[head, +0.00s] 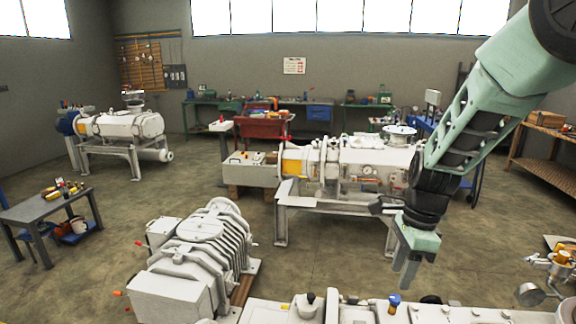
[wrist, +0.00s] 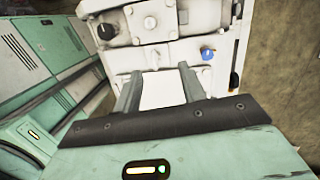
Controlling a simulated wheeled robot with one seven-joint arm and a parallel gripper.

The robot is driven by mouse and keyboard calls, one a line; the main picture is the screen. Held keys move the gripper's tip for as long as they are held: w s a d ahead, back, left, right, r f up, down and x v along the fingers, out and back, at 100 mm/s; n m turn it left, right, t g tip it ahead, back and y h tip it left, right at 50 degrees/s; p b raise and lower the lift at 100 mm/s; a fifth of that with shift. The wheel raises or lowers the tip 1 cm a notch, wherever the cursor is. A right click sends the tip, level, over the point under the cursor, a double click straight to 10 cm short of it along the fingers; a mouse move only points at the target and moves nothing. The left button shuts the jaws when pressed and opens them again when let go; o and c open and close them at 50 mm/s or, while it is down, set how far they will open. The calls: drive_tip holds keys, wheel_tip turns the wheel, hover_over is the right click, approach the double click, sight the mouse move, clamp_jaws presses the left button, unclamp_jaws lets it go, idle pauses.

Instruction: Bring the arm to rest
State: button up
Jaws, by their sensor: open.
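My gripper (head: 406,268) hangs at the end of my raised green and black arm, pointing down, at the right of the head view. In the wrist view its two grey fingers (wrist: 160,84) stand apart with nothing held between them. Below and beyond the fingers is a white machine (wrist: 160,30) with a blue knob (wrist: 207,53) and a black knob (wrist: 107,31). In the head view the near machine top (head: 430,314) with a blue-capped part (head: 394,300) lies below the gripper. The gripper appears clear of it.
A white pump on a stand (head: 350,165) is behind my arm. A ribbed white pump (head: 200,255) stands at front left, and a small grey tool table (head: 45,205) at far left. A wooden bench (head: 545,165) is at right. Open floor (head: 120,220) lies between them.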

drive_tip(key=s+a+r+n+b, duration=0.1)
drive_tip(key=s+a+n, duration=0.4)
drive_tip(key=s+n, duration=0.7)
drive_tip(key=s+a+r+n+h+b, duration=0.1)
drive_tip(key=s+a+n, duration=0.4)
drive_tip(key=s+n, duration=0.7)
drive_tip(key=r+n, duration=0.1)
drive_tip(key=n, duration=0.2)
drive_tip(key=shift+s+t, duration=0.25)
drive_tip(key=shift+t, duration=0.15)
drive_tip(key=shift+r, duration=0.1)
